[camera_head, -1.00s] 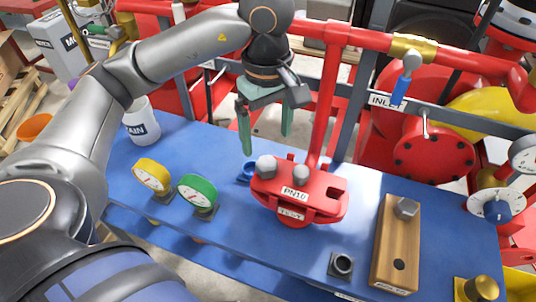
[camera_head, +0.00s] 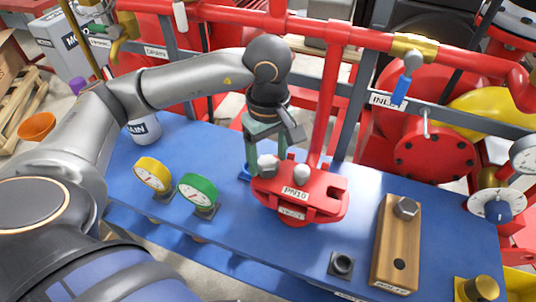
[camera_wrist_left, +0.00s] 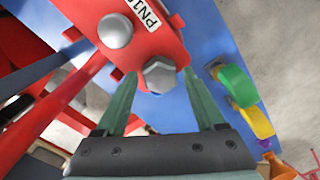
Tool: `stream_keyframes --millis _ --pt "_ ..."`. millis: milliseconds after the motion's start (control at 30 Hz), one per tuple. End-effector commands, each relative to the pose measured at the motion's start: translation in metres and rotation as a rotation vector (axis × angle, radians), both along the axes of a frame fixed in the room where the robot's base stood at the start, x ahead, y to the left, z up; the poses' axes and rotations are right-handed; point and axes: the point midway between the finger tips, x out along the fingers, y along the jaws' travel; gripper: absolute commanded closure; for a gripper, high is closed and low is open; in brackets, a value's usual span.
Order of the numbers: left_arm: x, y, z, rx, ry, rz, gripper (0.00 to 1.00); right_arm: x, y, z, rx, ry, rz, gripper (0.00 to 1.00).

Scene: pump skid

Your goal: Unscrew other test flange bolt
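The red test flange (camera_head: 318,203), labelled PN10 and TEST, sits on the blue bench. A grey hex bolt head (camera_head: 267,166) stands at its left end. A second, rounder grey bolt head (camera_head: 301,173) is to its right. In the left wrist view the hex bolt (camera_wrist_left: 160,74) lies just beyond and between the fingertips, and the rounder bolt (camera_wrist_left: 115,30) is farther up. My left gripper (camera_head: 267,156) is open, its green fingers pointing down around the hex bolt's position; contact cannot be told. My right gripper is not in view.
A wooden block (camera_head: 385,262) with one hex bolt (camera_head: 406,208) and an empty hole stands to the right. A yellow gauge (camera_head: 152,175) and a green gauge (camera_head: 197,190) stand left of the flange. A red pipe (camera_head: 330,95) rises close behind the flange.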

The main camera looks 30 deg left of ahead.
Motion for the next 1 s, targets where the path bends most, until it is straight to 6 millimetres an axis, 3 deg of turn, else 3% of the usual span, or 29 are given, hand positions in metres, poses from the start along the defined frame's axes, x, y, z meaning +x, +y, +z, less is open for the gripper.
stream_keyframes --millis 67,600,667,700,1000 --pt "0.0001 0.0001 0.0002 0.000 0.000 0.000 0.39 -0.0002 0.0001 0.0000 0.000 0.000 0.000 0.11" --pt "0.0001 0.0000 0.0003 0.000 0.000 0.000 1.00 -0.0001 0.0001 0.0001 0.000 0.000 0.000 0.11" --pt "0.0001 0.0000 0.0003 0.000 0.000 0.000 1.00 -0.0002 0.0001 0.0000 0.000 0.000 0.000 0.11" --pt "0.0002 -0.0001 0.0003 0.000 0.000 0.000 0.50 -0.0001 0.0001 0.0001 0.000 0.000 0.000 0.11" --pt "0.0002 -0.0001 0.0004 0.000 -0.001 0.000 0.84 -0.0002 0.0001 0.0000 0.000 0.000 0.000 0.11"
